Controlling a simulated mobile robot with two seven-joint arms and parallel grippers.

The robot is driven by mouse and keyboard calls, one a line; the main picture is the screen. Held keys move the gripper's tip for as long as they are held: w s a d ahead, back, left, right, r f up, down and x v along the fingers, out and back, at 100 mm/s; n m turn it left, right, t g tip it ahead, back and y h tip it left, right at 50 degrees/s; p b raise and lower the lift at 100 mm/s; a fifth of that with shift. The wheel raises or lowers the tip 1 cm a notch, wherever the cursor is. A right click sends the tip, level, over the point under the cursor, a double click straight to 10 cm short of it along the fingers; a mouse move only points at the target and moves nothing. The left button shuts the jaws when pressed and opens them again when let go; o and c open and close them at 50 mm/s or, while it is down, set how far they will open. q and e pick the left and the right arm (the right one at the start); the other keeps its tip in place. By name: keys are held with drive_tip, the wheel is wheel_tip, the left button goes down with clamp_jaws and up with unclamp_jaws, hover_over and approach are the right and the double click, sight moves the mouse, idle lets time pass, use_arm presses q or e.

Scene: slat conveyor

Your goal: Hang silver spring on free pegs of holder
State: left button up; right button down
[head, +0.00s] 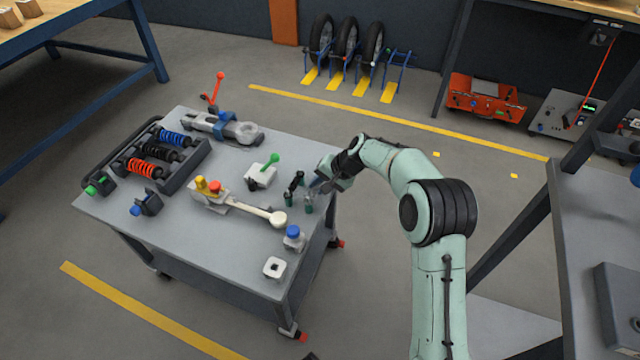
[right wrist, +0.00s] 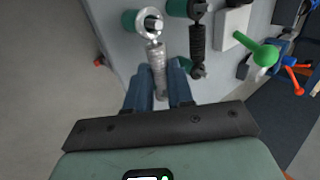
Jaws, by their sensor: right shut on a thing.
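The silver spring (right wrist: 157,62) is between the blue fingers of my right gripper (right wrist: 160,85), which is shut on it. Its top eye overlaps the tip of a green peg (right wrist: 130,20) in the right wrist view; I cannot tell how far it is on. Its lower end is hidden by the fingers. A black spring (right wrist: 197,38) hangs beside it, across two green pegs of the holder. In the head view the holder's green pegs (head: 309,208) and the black spring (head: 295,186) stand near the table's right edge, with my right gripper (head: 318,188) beside them. My left gripper is not in view.
A green-knobbed lever (head: 262,175) stands left of the holder. A cream-handled lever (head: 250,210) and a blue-capped block (head: 293,236) lie nearer. A rack (head: 185,170) with blue, black and red springs is at the table's left. The table's front is mostly clear.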

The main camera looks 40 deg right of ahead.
drive_tip(key=c, duration=0.9)
unclamp_jaws()
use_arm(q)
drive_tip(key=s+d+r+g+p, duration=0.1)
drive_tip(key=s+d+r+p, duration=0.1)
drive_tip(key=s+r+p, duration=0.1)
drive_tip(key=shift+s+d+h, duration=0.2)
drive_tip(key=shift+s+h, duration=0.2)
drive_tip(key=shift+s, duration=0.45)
use_arm(e)
drive_tip(key=v, duration=1.3)
drive_tip(key=shift+s, duration=0.2)
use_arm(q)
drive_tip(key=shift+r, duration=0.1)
use_arm(e)
drive_tip(key=shift+r, duration=0.1)
drive_tip(key=shift+d, duration=0.1)
